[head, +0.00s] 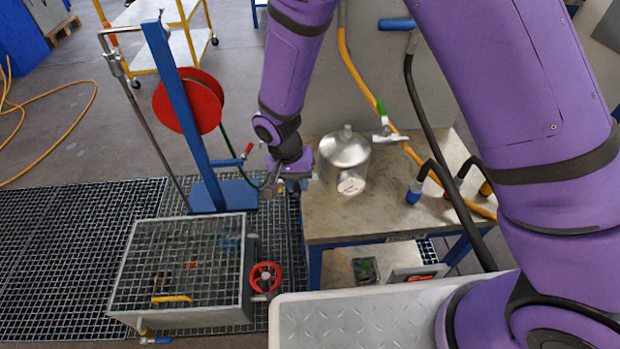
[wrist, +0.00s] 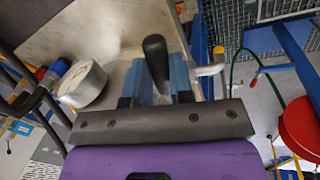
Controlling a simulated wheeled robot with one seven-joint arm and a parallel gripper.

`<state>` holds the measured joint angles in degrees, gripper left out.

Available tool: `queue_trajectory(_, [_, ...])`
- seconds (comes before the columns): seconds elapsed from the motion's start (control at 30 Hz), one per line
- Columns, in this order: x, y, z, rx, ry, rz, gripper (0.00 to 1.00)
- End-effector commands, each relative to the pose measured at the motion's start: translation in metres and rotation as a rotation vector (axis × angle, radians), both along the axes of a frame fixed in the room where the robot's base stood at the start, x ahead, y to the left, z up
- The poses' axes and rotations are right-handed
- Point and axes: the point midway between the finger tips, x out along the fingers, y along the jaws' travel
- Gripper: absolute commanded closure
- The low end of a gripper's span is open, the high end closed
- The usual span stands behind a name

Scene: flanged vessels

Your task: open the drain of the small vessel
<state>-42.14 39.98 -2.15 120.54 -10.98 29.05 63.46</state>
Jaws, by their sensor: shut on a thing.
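The small vessel (head: 345,158) is a shiny metal pot with a domed top and a round flange facing the front. It stands on the bench, right of my gripper (head: 293,186). In the wrist view, a silvery round body (wrist: 84,86), perhaps part of the vessel, lies left of my gripper (wrist: 168,82). The blue fingers are shut on a black handle (wrist: 155,50), whose rounded end sticks up between them. What the handle joins is hidden, so I cannot tell whether it belongs to the drain. A pale pipe end (wrist: 210,70) shows just right of the fingers.
The bench (head: 325,222) has hoses and dark bent fittings on its right. A grated tank (head: 185,270) with a red handwheel (head: 265,277) stands at front left. A red reel (head: 188,100) on a blue post is behind it. A red-handled hose valve (head: 245,152) is near my gripper.

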Motion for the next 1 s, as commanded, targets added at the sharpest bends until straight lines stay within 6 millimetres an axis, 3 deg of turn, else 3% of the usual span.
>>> queue_trajectory(0.4, [0.01,0.033,0.0,0.002,-0.002,-0.38,1.0])
queue_trajectory(1.0, [0.043,0.055,0.0,0.002,-0.002,-0.948,1.0])
